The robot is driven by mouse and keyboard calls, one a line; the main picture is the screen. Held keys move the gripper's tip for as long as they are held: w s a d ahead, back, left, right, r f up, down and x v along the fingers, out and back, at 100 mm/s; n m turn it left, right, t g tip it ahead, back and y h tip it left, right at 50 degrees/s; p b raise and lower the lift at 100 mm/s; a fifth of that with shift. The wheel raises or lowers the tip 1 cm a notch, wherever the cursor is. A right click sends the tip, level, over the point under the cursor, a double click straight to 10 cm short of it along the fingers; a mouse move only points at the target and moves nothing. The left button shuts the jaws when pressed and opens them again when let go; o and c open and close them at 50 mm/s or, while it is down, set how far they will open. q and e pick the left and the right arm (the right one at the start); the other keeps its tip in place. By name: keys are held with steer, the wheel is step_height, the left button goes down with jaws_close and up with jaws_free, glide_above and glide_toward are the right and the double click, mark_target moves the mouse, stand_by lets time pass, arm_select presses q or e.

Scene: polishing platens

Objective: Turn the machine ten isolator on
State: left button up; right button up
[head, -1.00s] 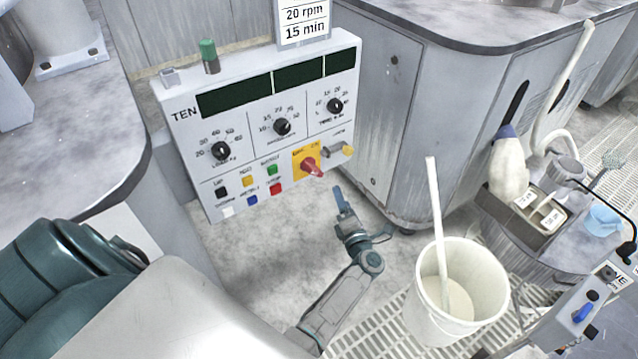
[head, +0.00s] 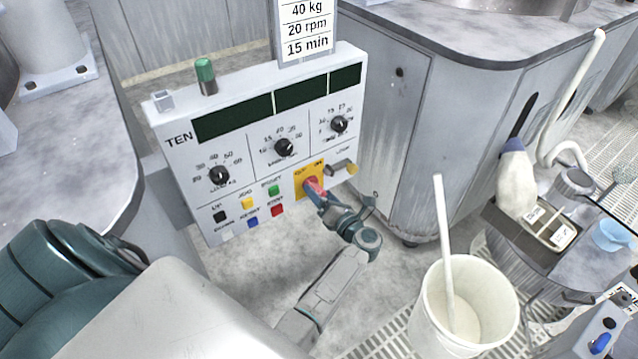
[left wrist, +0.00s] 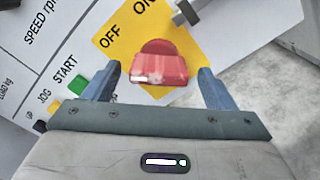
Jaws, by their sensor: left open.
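The machine ten control panel (head: 180,165) stands at the upper left, marked TEN. Its isolator is a red handle (left wrist: 158,66) on a yellow plate (left wrist: 125,30) with OFF and ON lettering; the yellow plate also shows in the head view (head: 303,183). My left gripper (head: 317,190) is at the isolator and hides part of the red handle. In the left wrist view my left gripper (left wrist: 158,85) is open, one blue finger on each side of the red handle, with gaps between. Which mark the handle points to I cannot tell. My right gripper is not in view.
A grey latch or bolt (head: 341,168) juts out just right of the isolator. Coloured buttons (head: 277,210) and dials sit left of it and above. A white bucket (head: 463,305) with a stick stands at lower right. A grey cabinet (head: 400,120) stands behind.

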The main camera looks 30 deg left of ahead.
arm_select(q)
steer(key=shift+w+a, duration=0.15)
steer(key=shift+a, duration=0.35)
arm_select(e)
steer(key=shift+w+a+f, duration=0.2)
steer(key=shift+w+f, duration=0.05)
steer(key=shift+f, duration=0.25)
arm_select(q)
steer(key=c, duration=1)
